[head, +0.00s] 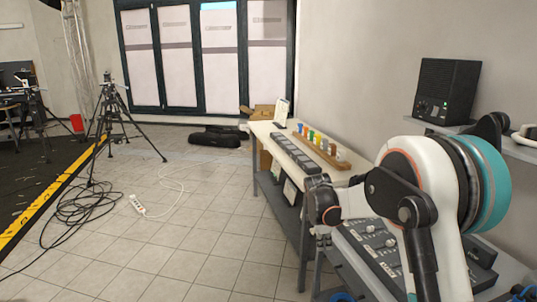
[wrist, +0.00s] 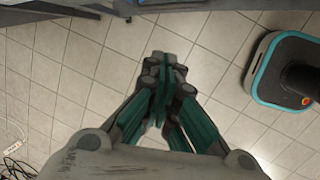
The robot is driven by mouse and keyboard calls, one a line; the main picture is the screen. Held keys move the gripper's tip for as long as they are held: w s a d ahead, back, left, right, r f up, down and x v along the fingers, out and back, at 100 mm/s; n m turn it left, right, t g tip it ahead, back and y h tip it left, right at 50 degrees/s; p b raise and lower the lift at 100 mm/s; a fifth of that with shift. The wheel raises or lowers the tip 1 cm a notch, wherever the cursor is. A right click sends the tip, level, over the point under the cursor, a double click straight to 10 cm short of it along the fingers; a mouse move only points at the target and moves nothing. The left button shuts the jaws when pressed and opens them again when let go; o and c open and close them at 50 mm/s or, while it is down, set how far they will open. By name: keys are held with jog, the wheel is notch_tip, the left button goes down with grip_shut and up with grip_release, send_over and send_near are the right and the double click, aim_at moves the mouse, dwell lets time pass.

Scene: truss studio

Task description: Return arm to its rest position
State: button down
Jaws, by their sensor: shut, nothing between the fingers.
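My arm, white and black with a teal band, stands at the right of the head view and bends forward over the front of the bench. My gripper (wrist: 164,62) is in the middle of the wrist view. Its teal and dark fingers are closed together with nothing between them, above the tiled floor. In the head view the wrist end hangs pointing down beside the bench's left edge; the fingers are small and hard to make out there.
A black speaker (head: 446,91) sits on a wall shelf. Tripods, cables (head: 85,210) and a power strip (head: 137,204) are at left. Tiled floor between is open.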

jog(key=s+r+m+t+y, duration=0.1)
jog(key=s+r+m+t, duration=0.2)
jog(key=s+r+m, duration=1.05)
jog(key=s+r+m+t+y, duration=0.1)
jog(key=s+m, duration=0.3)
jog(key=s, duration=2)
jog(key=shift+s+d+r+t, duration=0.35)
jog(key=shift+s+r+t, duration=0.1)
jog(key=shift+t, duration=0.25)
